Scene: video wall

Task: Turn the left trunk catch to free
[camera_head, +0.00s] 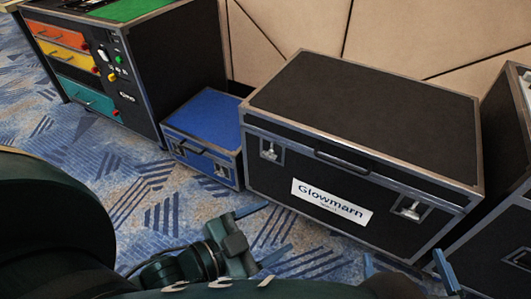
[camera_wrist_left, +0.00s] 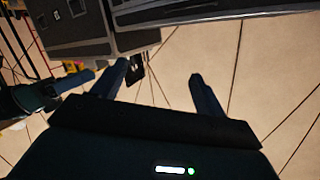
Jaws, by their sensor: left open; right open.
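The black Glowmarn trunk (camera_head: 360,120) stands closed against the wall in the head view. Its left catch (camera_head: 270,150) is a small silver fitting in a recessed plate on the front, left of the handle (camera_head: 342,163). The right catch (camera_head: 411,208) sits right of the white label. My left gripper (camera_head: 262,234) is open and empty, below the trunk's lower front edge in the picture and apart from the left catch. Its fingers (camera_wrist_left: 160,86) also show spread in the left wrist view. My right gripper (camera_head: 408,270) is open near the bottom right, partly cut off by the frame.
A blue case (camera_head: 205,118) stands left of the trunk, beside a black cabinet with coloured drawers (camera_head: 62,62). Another black case (camera_head: 500,205) stands close on the right. Patterned carpet (camera_head: 165,200) lies open in front. Dark cases (camera_wrist_left: 85,30) fill the upper left wrist view.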

